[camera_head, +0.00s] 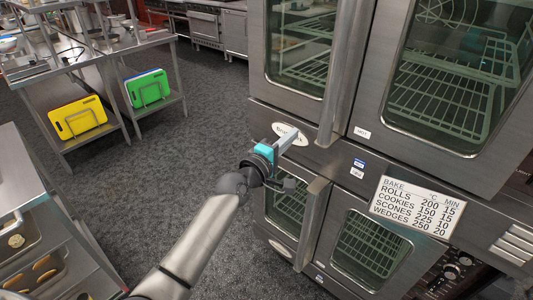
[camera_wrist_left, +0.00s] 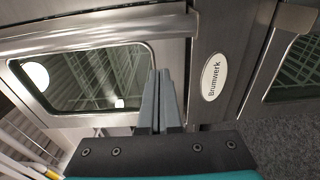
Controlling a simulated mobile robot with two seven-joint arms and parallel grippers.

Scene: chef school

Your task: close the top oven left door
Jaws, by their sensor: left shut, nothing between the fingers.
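The top oven left door (camera_head: 317,113) is a steel door with a glass window and a long vertical handle (camera_head: 344,75) on its right side. It looks about flush with the oven front; I cannot tell if a small gap is left. My left gripper (camera_head: 291,138) is shut and empty, just below this door, in front of the oval Brumwerk badge. In the left wrist view the shut fingers (camera_wrist_left: 160,98) point at the oven front, between a door window (camera_wrist_left: 90,75) and the badge (camera_wrist_left: 212,78). I cannot tell if they touch. My right gripper is not in view.
The top oven right door (camera_head: 450,80) stands beside the left one. A lower oven (camera_head: 365,245) with its own handles is underneath. A baking-times sign (camera_head: 415,206) is at right. A steel counter (camera_head: 20,180) stands at left. Grey floor (camera_head: 190,135) lies open between.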

